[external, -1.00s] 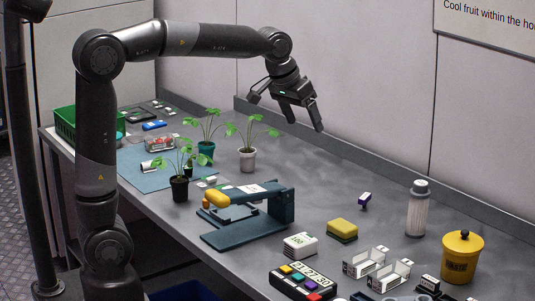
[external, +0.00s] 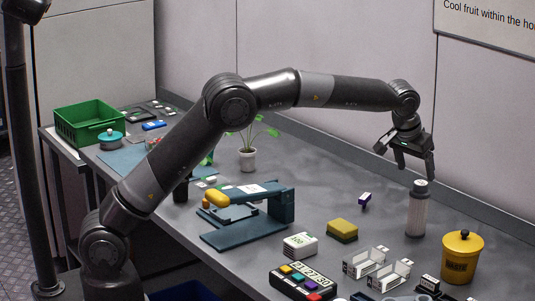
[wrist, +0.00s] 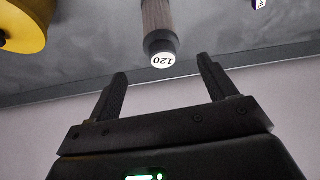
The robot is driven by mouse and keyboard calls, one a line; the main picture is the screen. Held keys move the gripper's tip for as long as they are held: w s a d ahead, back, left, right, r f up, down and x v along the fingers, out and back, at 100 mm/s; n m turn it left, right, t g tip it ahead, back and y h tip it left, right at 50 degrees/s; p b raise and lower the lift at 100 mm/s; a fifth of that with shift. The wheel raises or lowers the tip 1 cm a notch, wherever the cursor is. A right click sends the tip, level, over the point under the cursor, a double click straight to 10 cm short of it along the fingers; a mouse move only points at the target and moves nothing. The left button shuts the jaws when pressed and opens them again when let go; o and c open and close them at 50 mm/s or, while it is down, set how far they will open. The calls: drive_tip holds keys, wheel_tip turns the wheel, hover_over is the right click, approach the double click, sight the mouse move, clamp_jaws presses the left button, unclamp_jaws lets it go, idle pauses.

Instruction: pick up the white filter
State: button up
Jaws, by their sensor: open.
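The white filter (external: 417,213) is an upright pale ribbed cylinder with dark ends, standing on the bench near the back wall at the right. In the wrist view the filter (wrist: 157,18) shows its dark cap with a white disc marked 120, in line with the space between the fingers. My gripper (external: 405,164) is open and empty, above and slightly left of the filter's top in the external view. Its fingers also show in the wrist view (wrist: 161,72); I cannot tell the exact gap to the cap.
A yellow lidded pot (external: 461,260) stands to the right of the filter. A small purple-and-white block (external: 365,200) and a yellow sponge (external: 342,230) lie to the left. The back wall is close behind.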

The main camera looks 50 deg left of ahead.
sight(418, 191)
drive_tip(key=x, duration=1)
drive_tip(key=shift+s+a+f, duration=0.1)
drive_tip(key=shift+s+f, duration=0.05)
drive_tip(key=shift+f, duration=0.25)
drive_tip(key=c, duration=1.1)
